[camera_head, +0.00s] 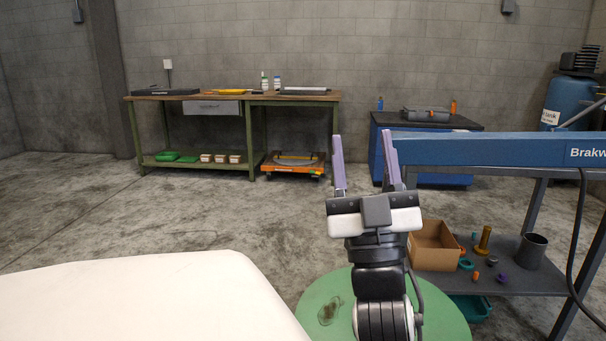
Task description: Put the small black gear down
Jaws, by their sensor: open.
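My gripper (364,142) is raised in the middle of the view, its two purple fingers pointing up and spread wide. It is open, and nothing shows between the fingers. I cannot pick out the small black gear for certain. A small dark grey round part (492,260) lies on the lower shelf (535,283) of the blue-topped bench (480,150) at the right, but it is too small to identify. My gripper is apart from that shelf, to its left and higher in the picture.
The shelf also holds a cardboard box (433,252), a dark cylinder (531,251), a yellow part (483,239) and several small coloured parts. A green round surface (318,300) lies below my arm. A workbench (237,97) and a blue cabinet (440,182) stand at the back wall. Open floor lies between.

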